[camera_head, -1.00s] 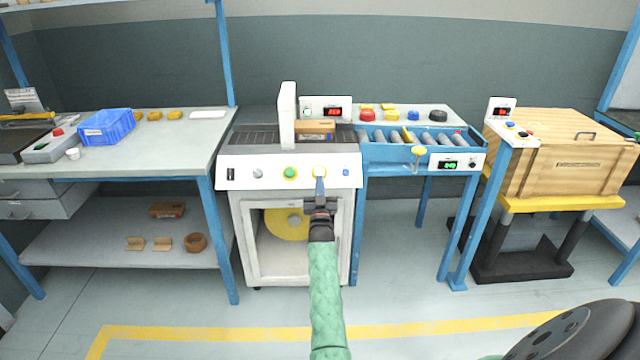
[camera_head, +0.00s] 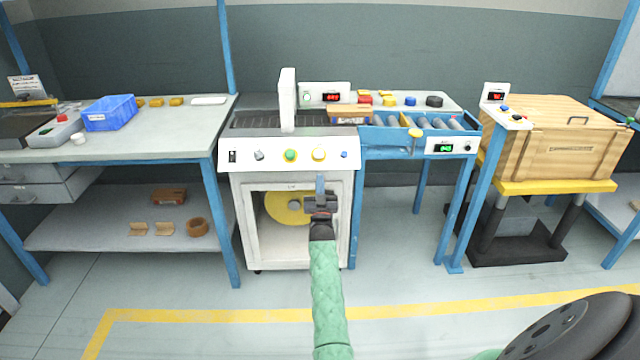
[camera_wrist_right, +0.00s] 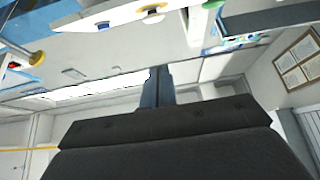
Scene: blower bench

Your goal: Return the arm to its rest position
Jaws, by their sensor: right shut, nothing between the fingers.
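My right gripper (camera_head: 320,186) is shut and empty, in front of the open lower bay of the white blower machine (camera_head: 335,262). Its arm in a green sleeve comes up from the bottom of the head view. The fingers point up, below the machine's front panel (camera_head: 240,155) with its green and yellow-ringed buttons. The shut fingers (camera_wrist_right: 157,88) also show in the right wrist view with nothing between them. A brown package (camera_head: 350,111) lies across the machine's outlet and the start of the roller conveyor (camera_head: 407,149). My left gripper is not in view.
A bench with a blue bin (camera_head: 108,113) stands left. A large wooden crate (camera_head: 560,150) sits on a yellow-topped lift (camera_head: 560,186) at the right. The blue conveyor legs are close right of the machine. Floor with a yellow line (camera_head: 220,316) is clear in front.

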